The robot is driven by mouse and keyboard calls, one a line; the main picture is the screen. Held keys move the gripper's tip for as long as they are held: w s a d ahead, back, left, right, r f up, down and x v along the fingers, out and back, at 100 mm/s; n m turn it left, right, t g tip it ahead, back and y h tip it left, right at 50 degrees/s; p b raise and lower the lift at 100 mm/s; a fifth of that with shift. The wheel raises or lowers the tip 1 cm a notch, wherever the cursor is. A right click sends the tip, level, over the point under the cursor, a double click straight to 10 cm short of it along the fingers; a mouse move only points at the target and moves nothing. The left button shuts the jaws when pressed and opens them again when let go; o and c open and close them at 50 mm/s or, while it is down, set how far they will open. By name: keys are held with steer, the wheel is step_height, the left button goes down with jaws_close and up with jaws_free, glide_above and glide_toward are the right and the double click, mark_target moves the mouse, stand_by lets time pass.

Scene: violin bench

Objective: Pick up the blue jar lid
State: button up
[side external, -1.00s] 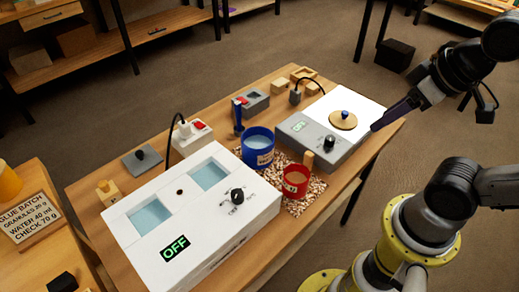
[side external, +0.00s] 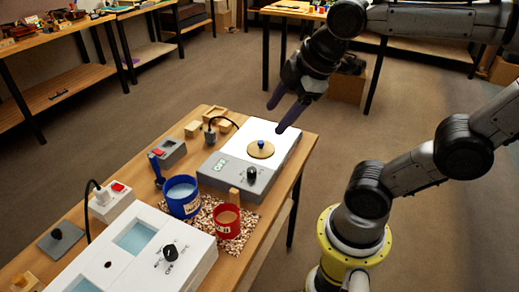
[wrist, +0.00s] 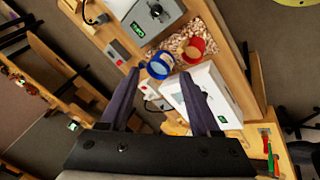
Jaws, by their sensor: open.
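My gripper (side external: 276,118) is open and empty. In the side view its fingers appear above and beyond the lid, apart from it. In the wrist view the fingers (wrist: 160,74) spread over the bench, and I cannot make out the lid there.
A red pot (side external: 227,222) stands on the pebbled patch beside the blue jar. A white box with basins (side external: 150,250) fills the near bench. A switch box (side external: 113,203), a grey box with a red switch (side external: 170,153) and wooden blocks (side external: 193,129) stand along the far edge.

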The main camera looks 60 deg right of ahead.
steer(key=w+d+n+g+h, duration=0.1)
steer(key=w+d+n+g, duration=0.1)
steer(key=w+d+n, duration=0.55)
steer(key=g, duration=0.4)
glide_above(261, 142)
steer(key=a, duration=0.1)
step_height(261, 142, down, 12)
steer(key=shift+m, duration=0.35)
steer(key=f, duration=0.9)
steer(key=d+f, duration=0.1)
steer(key=f, duration=0.3)
steer(key=shift+f, duration=0.3)
steer(key=shift+w, duration=0.1)
jaws_close()
